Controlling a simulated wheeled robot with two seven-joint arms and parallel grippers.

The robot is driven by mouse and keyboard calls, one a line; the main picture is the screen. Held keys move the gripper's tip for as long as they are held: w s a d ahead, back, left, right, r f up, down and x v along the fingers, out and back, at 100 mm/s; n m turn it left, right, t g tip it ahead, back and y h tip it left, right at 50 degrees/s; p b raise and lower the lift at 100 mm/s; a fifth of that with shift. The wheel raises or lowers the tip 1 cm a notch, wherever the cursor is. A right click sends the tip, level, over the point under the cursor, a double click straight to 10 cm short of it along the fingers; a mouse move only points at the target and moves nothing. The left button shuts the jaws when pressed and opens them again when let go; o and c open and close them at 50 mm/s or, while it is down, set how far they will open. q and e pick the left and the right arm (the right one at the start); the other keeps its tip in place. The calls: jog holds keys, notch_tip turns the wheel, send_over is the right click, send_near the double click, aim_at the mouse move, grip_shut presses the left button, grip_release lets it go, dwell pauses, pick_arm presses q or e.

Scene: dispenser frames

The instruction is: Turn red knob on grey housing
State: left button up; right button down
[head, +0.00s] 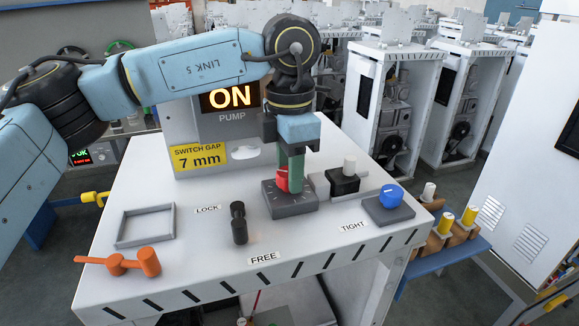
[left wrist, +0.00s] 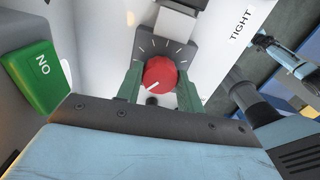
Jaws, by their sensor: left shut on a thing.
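The red knob (head: 281,181) sits on the grey housing (head: 291,206) near the middle of the white table. My left gripper (head: 290,178) comes down from above with its green fingers around the knob, hiding much of it in the head view. In the left wrist view the red knob (left wrist: 160,76) lies between the two fingers of the left gripper (left wrist: 160,88), which are shut on its sides. Its white pointer line aims to the lower left. Tick marks fan out on the grey housing (left wrist: 168,48). My right gripper is in neither view.
A black block with a white post (head: 345,180) stands close right of the housing, then a blue knob (head: 390,196). A black lever (head: 238,223) stands close left. An orange handle (head: 130,263) and an empty grey frame (head: 146,226) are farther left. A pump panel (head: 228,125) rises behind.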

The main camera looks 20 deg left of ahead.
pick_arm(q)
jog(key=m+b, duration=0.1)
jog(key=m, duration=0.1)
jog(key=shift+f+m, duration=0.1)
jog(key=shift+m, duration=1.5)
jog(key=o, duration=1)
jog(key=shift+r, duration=0.2)
notch_tip(320, 180, up, 13)
jog(key=shift+r, duration=0.15)
